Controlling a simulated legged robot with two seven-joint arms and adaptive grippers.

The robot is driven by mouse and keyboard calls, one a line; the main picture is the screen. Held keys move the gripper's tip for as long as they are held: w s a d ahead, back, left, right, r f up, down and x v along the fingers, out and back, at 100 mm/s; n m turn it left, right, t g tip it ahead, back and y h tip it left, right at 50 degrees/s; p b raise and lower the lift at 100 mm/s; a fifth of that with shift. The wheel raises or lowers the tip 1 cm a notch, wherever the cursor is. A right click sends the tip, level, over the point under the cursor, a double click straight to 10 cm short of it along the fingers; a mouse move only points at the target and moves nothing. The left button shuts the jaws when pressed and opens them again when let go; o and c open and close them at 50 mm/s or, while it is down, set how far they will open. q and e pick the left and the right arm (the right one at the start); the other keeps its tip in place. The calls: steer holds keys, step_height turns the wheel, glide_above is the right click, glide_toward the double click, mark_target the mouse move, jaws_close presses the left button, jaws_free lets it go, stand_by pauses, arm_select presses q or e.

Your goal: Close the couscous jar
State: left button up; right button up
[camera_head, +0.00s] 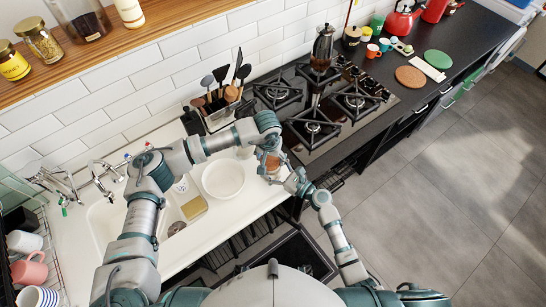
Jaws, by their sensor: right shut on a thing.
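A small jar with orange-brown contents (273,163), which looks like the couscous jar, is at the front edge of the white counter, just left of the hob. My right gripper (286,176) reaches it from the lower right and is shut on it. My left gripper (268,146) points down directly above the jar, and its wrist covers the jar's top. Whether the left fingers are open or hold a lid is hidden. I cannot make out a separate lid.
A utensil holder (219,116) stands behind. The black gas hob (318,110) is to the right, the sink (107,222) to the left. Mugs (30,269) stand at far left.

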arm_select(q)
steer(key=o, duration=0.5)
steer(key=shift+d, duration=0.15)
arm_select(e)
steer(key=shift+s+d+f, duration=0.1)
steer(key=shift+f, duration=0.15)
arm_select(q)
steer(key=shift+s+d, duration=0.1)
steer(key=shift+d, duration=0.15)
arm_select(e)
steer(key=shift+d, duration=0.25)
steer(key=shift+d, duration=0.1)
arm_select(q)
steer(key=shift+d+r, duration=0.1)
steer(key=shift+r, duration=0.05)
steer(key=r, duration=0.4)
steer(key=s+r, duration=0.1)
steer(key=r, duration=0.7)
steer(key=shift+s, duration=0.2)
steer(key=shift+f, duration=0.1)
arm_select(e)
steer(key=o, duration=1.6)
arm_select(q)
steer(key=shift+w+a, duration=0.1)
steer(key=shift+a, duration=0.15)
arm_select(e)
steer(key=shift+o, duration=0.2)
steer(key=shift+a+r, duration=0.1)
steer(key=shift+a, duration=0.1)
